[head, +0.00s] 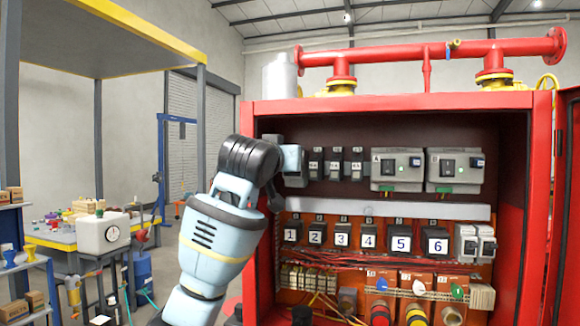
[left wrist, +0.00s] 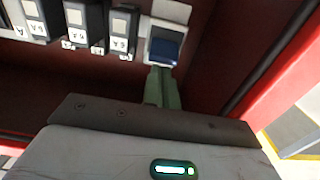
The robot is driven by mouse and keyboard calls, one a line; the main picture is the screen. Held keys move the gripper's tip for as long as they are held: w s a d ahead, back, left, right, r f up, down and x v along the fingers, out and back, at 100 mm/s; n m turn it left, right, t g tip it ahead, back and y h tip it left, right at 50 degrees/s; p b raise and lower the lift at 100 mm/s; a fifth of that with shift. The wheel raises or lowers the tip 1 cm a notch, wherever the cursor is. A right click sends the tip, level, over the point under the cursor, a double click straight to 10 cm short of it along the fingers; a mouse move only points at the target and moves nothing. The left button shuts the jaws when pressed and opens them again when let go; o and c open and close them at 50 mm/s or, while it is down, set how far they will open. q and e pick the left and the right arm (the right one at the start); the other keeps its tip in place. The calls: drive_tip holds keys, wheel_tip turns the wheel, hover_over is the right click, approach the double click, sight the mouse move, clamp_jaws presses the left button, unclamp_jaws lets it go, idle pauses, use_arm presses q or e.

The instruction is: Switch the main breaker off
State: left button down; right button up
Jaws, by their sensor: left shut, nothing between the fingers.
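The main breaker (left wrist: 172,12) shows in the left wrist view as a pale body with a dark blue lever (left wrist: 163,46), at the end of the row of smaller breakers. My left gripper (left wrist: 161,72) is shut and empty. Its greenish fingertips are right at the lever's edge; I cannot tell whether they touch it. In the head view my left arm reaches into the red cabinet (head: 400,102) at the upper left, and my wrist and hand hide most of the main breaker there. My right gripper is in neither view.
Small breakers (head: 336,163) and two larger grey units (head: 397,170) continue the upper row to the right. Numbered black modules (head: 342,235) sit below a grey duct (head: 390,209). The cabinet's red side wall (left wrist: 285,75) is close to the hand.

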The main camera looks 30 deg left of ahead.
use_arm(q)
drive_tip(key=shift+f, duration=0.85)
drive_tip(key=v, duration=0.7)
drive_tip(key=shift+r, duration=0.4)
idle(0.4)
